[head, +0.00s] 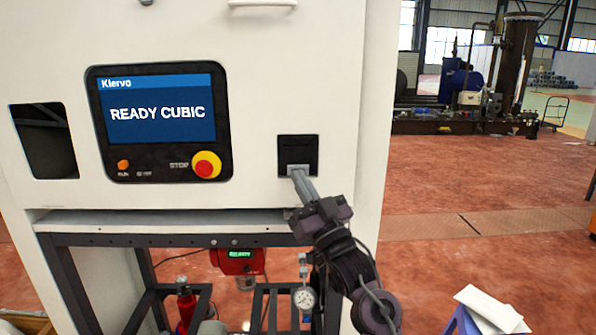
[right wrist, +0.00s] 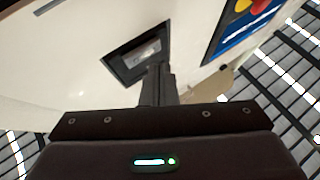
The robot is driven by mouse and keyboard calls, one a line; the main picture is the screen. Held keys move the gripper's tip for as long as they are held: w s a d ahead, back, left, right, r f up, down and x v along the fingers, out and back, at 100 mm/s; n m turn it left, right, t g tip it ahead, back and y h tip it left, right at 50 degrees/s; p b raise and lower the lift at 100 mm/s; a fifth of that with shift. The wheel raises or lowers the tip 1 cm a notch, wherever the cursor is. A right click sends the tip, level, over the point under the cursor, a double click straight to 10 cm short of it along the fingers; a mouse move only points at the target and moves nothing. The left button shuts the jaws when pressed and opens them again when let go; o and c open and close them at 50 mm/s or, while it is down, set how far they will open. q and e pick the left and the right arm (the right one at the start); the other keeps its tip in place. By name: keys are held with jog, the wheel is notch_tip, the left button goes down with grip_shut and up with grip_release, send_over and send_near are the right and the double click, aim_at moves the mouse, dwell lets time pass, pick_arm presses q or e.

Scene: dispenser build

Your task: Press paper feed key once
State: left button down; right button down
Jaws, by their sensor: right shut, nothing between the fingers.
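A small black square recess (head: 298,148) sits in the white front of the machine (head: 255,120), right of the screen panel. My right gripper (head: 299,173) is shut and empty, with its fingertips at the lower part of this recess. In the right wrist view the shut fingers (right wrist: 157,75) point at the black-framed recess (right wrist: 122,62), which has a light grey part (right wrist: 147,50) inside. I cannot make out a paper feed key by itself; the fingers cover part of the recess. Whether the tips touch anything, I cannot tell. My left gripper is not in view.
The screen (head: 158,110) reads "READY CUBIC". Below it are an orange button (head: 123,165) and a red and yellow stop button (head: 206,165). A dark opening (head: 45,140) is at far left.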

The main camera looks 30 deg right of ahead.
jog(key=shift+w+d, duration=0.1)
dwell(0.6)
jog(key=shift+w+d, duration=0.15)
jog(key=shift+w, duration=0.1)
jog(key=shift+w+d, duration=0.2)
jog(key=shift+w, duration=0.15)
dwell(0.7)
jog(key=shift+s, duration=0.1)
jog(key=shift+s+a, duration=0.45)
jog(key=shift+s, duration=0.15)
jog(key=shift+s+a+b, duration=0.1)
jog(key=shift+s+a, duration=0.35)
jog(key=shift+s, duration=0.25)
jog(key=shift+s+a+b, duration=0.1)
jog(key=shift+s+a, duration=0.3)
jog(key=shift+s, duration=0.35)
jog(key=shift+s+a+b, duration=0.1)
jog(key=shift+s+a, duration=0.35)
jog(key=shift+s, duration=0.25)
jog(key=shift+w+f, duration=0.1)
